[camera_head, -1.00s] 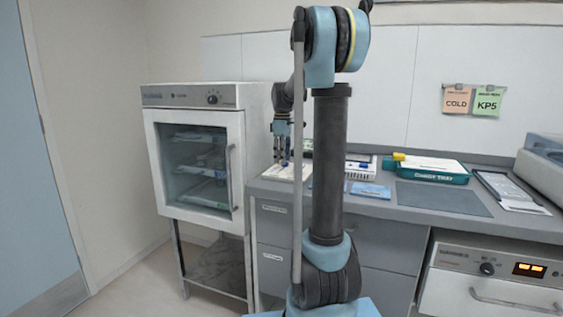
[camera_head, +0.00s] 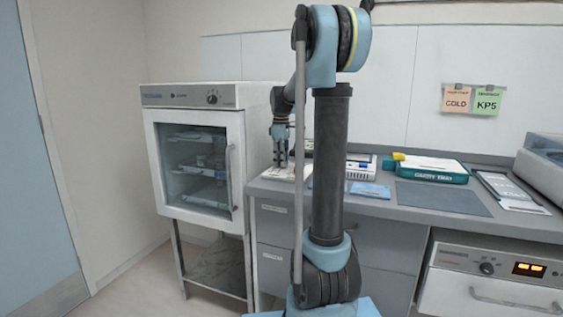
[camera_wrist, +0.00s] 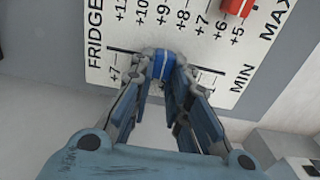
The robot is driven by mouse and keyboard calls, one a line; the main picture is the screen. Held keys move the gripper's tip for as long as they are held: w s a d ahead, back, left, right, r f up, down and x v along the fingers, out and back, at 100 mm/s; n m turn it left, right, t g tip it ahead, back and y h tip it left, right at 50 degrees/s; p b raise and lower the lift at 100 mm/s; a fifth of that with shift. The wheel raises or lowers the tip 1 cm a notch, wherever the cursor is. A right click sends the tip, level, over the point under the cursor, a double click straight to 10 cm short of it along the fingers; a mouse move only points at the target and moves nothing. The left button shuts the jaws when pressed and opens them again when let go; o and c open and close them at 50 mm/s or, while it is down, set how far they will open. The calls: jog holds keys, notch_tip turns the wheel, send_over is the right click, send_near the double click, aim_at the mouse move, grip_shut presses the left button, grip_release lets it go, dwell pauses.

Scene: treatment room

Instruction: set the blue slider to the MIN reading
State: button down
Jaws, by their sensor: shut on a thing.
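The white slider panel marked FRIDGE (camera_wrist: 97,45) lies under my gripper in the wrist view, with a printed scale and the words MIN and MAX at its right end. The blue slider (camera_wrist: 160,67) sits on the dark slot of the MIN row, well left of the word MIN. My gripper (camera_wrist: 162,60) is shut on the blue slider, with a finger on each side. The numbers beside the slider are largely hidden by the fingers. A red slider (camera_wrist: 235,7) shows on the MAX side. In the head view my gripper (camera_head: 282,163) is low over the panel at the counter's left end.
A glass-door cabinet (camera_head: 190,96) stands left of the counter (camera_head: 365,207). A white device (camera_head: 360,166), a teal tray (camera_head: 430,172) and a clipboard (camera_head: 505,190) lie to the right. A grey mat (camera_head: 440,198) has free room on it.

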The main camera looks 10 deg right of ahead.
aim_at(277, 170)
jog(key=shift+s+a, duration=0.4)
jog(key=shift+s, duration=0.3)
jog(key=shift+s+a, duration=0.4)
jog(key=shift+s, duration=0.25)
jog(key=shift+s+a, duration=0.4)
jog(key=shift+s, duration=0.3)
jog(key=c, duration=1.5)
grip_release()
notch_tip(277, 170, up, 12)
jog(key=shift+f, duration=0.1)
